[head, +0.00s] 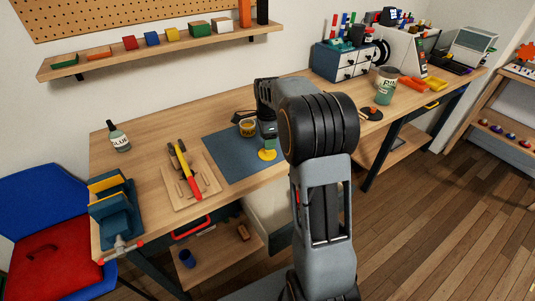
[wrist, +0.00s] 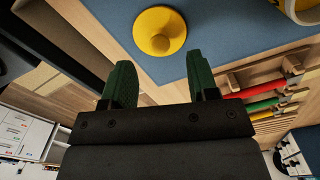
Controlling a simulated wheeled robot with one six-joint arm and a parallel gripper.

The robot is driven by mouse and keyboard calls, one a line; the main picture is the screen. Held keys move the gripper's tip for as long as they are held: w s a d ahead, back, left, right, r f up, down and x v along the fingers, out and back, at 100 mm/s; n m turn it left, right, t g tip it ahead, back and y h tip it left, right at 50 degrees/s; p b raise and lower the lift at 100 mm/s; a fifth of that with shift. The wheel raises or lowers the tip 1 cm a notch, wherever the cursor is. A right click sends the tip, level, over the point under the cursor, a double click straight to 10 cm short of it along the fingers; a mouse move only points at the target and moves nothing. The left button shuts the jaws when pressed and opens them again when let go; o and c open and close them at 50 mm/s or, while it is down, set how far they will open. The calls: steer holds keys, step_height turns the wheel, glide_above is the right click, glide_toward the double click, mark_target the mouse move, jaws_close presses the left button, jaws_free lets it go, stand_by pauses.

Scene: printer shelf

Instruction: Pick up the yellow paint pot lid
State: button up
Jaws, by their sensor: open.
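The yellow paint pot lid (head: 267,155) is a round disc with a raised knob, lying on the blue mat (head: 225,160) near its front edge. In the wrist view the lid (wrist: 158,30) lies just beyond my fingertips, roughly centred between them. My gripper (wrist: 158,62) is open and empty, its two green fingers apart. In the head view my gripper (head: 267,143) hangs just above and behind the lid, partly overlapping it; I cannot tell the exact gap. The yellow paint pot (head: 247,129) stands further back on the mat.
A wooden rack with red and yellow-handled tools (head: 187,174) lies left of the mat. A glue bottle (head: 118,137) stands at the back left, and a blue vise (head: 118,208) is at the left corner.

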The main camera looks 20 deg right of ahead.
mark_target(267, 152)
steer(key=shift+a+f, duration=0.1)
steer(key=shift+f, duration=2.2)
steer(key=shift+c, duration=0.2)
steer(key=c, duration=1)
steer(key=shift+o, duration=0.2)
steer(key=shift+r, duration=0.15)
